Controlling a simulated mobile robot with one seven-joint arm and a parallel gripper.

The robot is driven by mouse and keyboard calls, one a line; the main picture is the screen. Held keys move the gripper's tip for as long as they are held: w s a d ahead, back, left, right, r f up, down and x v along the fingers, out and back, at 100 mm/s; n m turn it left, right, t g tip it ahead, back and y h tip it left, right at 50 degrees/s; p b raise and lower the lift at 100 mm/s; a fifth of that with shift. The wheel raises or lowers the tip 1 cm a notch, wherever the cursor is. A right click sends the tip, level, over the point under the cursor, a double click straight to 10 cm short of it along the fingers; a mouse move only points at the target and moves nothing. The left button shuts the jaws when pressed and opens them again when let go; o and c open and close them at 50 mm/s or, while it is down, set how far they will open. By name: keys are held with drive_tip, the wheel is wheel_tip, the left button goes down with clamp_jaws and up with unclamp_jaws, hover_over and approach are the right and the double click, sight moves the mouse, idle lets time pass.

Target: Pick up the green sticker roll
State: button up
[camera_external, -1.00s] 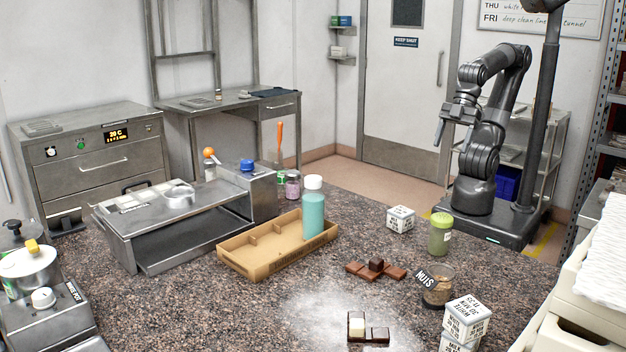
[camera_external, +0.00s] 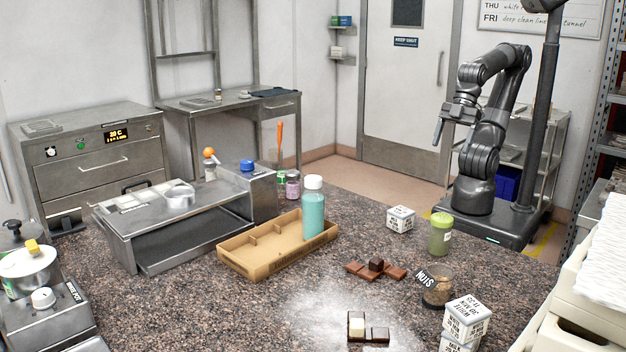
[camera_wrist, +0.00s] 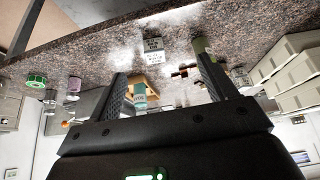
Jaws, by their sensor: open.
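A green ring-like thing, which looks like the green sticker roll (camera_wrist: 36,82), shows at the left edge of the wrist view, beside a pinkish jar (camera_wrist: 73,86).
The speckled counter (camera_external: 190,310) carries a cardboard tray (camera_external: 255,268), a teal bottle (camera_external: 313,215), a green jar (camera_external: 440,236), a nuts jar (camera_external: 437,288), chocolate pieces (camera_external: 366,270) and white printed cubes (camera_external: 466,318). A metal unit (camera_external: 185,235) stands at left.

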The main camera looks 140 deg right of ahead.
drive_tip(key=shift+w, duration=0.1)
drive_tip(key=w+d+r+m+g+h, duration=0.1)
drive_tip(key=w+d+r+g, duration=0.1)
drive_tip(key=w+d, duration=0.85)
drive_tip(key=w+d+r+m+g+h, duration=0.1)
drive_tip(key=w+d+r+g, duration=0.1)
drive_tip(key=w+d, duration=0.8)
drive_tip(key=m+g+y, duration=0.2)
drive_tip(key=m, duration=0.1)
hover_over(283, 172)
drive_tip(key=w+a, duration=0.1)
wheel_tip(283, 172, down, 16)
drive_tip(key=shift+f, duration=0.15)
drive_tip(key=shift+s+f, duration=0.1)
drive_tip(key=shift+f, duration=3.1)
drive_tip(key=c, duration=1.1)
